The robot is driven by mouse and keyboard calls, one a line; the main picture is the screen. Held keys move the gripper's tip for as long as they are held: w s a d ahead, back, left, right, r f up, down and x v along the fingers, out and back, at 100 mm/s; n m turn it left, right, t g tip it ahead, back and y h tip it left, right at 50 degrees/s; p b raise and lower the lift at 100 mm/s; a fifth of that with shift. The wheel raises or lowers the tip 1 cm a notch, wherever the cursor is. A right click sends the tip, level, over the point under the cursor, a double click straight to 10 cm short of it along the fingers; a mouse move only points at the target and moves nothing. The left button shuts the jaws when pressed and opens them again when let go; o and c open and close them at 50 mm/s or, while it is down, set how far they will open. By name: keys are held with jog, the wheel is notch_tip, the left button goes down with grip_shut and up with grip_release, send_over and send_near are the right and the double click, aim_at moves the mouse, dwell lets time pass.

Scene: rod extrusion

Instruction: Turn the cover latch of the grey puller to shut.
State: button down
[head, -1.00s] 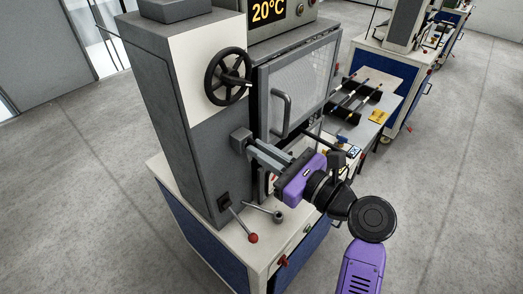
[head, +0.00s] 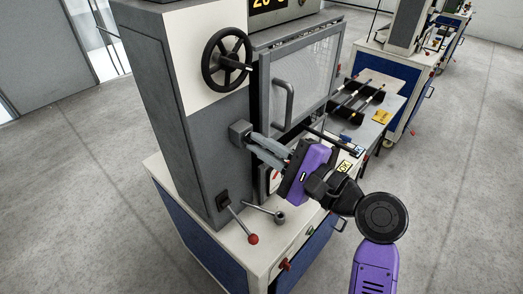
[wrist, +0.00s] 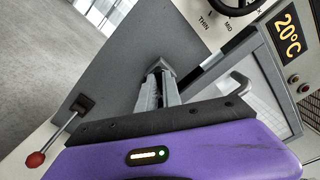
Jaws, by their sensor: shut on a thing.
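The grey puller (head: 165,120) is a tall machine, and its mesh cover (head: 305,85) with a bar handle (head: 283,105) looks closed against the frame. The cover latch (head: 239,130) is a small dark grey block on the front, left of the cover's lower corner. It also shows in the wrist view (wrist: 158,66), at the far end of the fingers. My gripper (head: 252,138) reaches to it with both fingers and is shut on it. The gripper's purple body is rolled over at a tilt. The fingertips hide part of the latch, so its exact angle is hard to read.
A black handwheel (head: 227,60) sits above the latch. A red-knobbed lever (head: 252,238) and another short lever (head: 279,217) stick out below my gripper. A side table (head: 385,85) with rods is to the right. Open floor lies in front.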

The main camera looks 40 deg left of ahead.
jog(key=shift+f+n+b, duration=0.15)
jog(key=shift+n+b, duration=0.9)
jog(key=shift+n, duration=0.45)
jog(key=shift+f+n+b, duration=0.1)
jog(key=shift+n+b, duration=0.95)
jog(key=shift+n, duration=0.45)
jog(key=c, duration=1.5)
grip_release()
jog(key=shift+r, duration=0.1)
jog(key=shift+d, duration=0.15)
jog(key=d, duration=0.5)
jog(key=d+b, duration=0.1)
jog(key=d, duration=0.1)
jog(key=shift+s+d, duration=0.3)
jog(key=shift+s, duration=0.05)
jog(key=shift+n, duration=0.3)
